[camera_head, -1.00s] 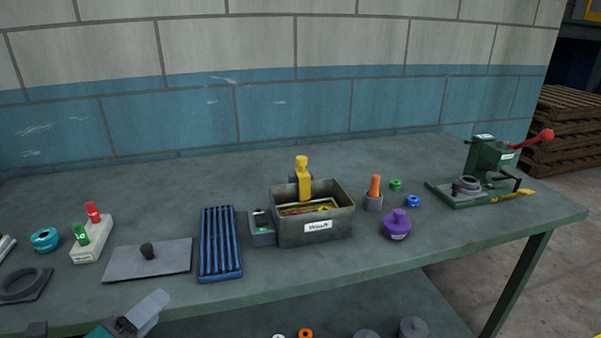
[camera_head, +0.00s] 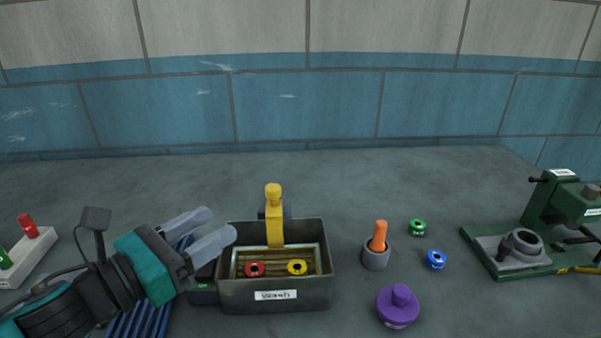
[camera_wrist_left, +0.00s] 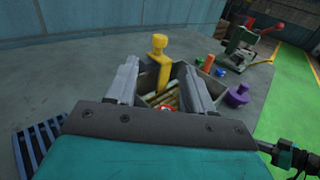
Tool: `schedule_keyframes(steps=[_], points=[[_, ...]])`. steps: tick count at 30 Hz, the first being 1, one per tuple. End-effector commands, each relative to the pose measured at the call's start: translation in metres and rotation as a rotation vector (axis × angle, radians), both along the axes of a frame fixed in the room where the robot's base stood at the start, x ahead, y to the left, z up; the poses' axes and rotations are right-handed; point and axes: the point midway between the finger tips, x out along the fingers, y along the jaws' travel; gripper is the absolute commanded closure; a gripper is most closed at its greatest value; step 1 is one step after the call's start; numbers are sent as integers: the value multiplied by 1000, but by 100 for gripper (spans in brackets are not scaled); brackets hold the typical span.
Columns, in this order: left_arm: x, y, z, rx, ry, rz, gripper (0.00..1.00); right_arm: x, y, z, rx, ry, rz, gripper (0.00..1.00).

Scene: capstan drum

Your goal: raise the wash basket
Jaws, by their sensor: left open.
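The grey wash tank (camera_head: 275,297), labelled "Wash", stands on the bench in the middle of the head view. Inside it sits the wash basket (camera_head: 276,272), a yellowish slatted rack holding a red ring (camera_head: 254,269) and a yellow ring (camera_head: 297,267). A yellow upright handle (camera_head: 274,220) rises at the tank's back side. My left gripper (camera_head: 222,224) is open and empty, just left of the tank and apart from the handle. In the left wrist view the handle (camera_wrist_left: 158,60) stands ahead, between the two fingers. My right gripper is not in view.
An orange-handled tool in a grey cup (camera_head: 376,257), a purple knobbed piece (camera_head: 398,307), a green ring (camera_head: 417,227) and a blue ring (camera_head: 436,260) stand right of the tank. A green press (camera_head: 545,225) is at far right. A blue ribbed rack (camera_head: 140,320) lies under my left arm. The bench behind is clear.

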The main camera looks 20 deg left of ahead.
Motion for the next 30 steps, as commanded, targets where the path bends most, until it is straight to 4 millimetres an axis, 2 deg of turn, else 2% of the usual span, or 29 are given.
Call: schedule_keyframes(steps=[7, 14, 17, 30], points=[[5, -2, -1, 0, -3, -2, 48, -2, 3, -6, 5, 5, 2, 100], [25, -10, -3, 2, -5, -4, 48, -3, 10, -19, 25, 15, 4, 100], [34, -12, 1, -2, -5, 0, 48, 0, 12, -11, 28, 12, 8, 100], [72, -25, 1, -2, -3, 0, 48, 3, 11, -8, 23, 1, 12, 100]])
